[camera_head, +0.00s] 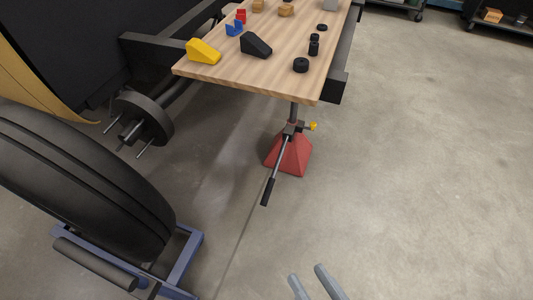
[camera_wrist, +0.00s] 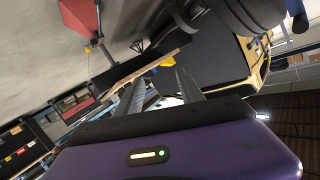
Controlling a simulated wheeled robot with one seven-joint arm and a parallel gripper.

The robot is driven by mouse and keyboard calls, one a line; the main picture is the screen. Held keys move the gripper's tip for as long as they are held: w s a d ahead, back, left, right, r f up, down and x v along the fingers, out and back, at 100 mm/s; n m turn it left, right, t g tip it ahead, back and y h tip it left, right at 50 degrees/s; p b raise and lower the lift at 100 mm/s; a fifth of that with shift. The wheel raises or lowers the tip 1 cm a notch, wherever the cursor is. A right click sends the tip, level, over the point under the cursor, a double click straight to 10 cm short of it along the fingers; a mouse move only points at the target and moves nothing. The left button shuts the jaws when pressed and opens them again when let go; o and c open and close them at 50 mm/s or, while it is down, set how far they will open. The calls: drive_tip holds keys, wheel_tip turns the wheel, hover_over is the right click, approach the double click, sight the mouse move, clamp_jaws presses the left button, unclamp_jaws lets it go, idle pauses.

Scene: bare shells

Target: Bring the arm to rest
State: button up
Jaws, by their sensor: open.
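My gripper (camera_head: 312,284) shows at the bottom edge of the head view as two grey fingers, apart, over bare floor. In the wrist view my gripper (camera_wrist: 160,88) has its two dark fingers spread with nothing between them. It is well away from the wooden table (camera_head: 215,80). The rest of my arm is out of the head view.
On the table are a yellow wedge (camera_head: 203,51), a black wedge (camera_head: 256,45), a blue piece (camera_head: 234,29) and several black round parts. A red jack stand (camera_head: 288,155) is below. A large tyre (camera_head: 85,190) stands left. The floor (camera_head: 420,170) at right is clear.

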drive_tip(key=s+d+r+m+t+h, duration=0.1)
drive_tip(key=s+d+r+h, duration=0.3)
drive_tip(key=s+d+h, duration=0.55)
wheel_tip(320, 180, up, 16)
drive_tip(key=d+y+p, duration=0.2)
drive_tip(key=y+p, duration=0.1)
drive_tip(key=p, duration=1.3)
drive_tip(key=shift+s, duration=0.35)
drive_tip(key=shift+d+f, duration=0.1)
drive_tip(key=shift+f, duration=0.05)
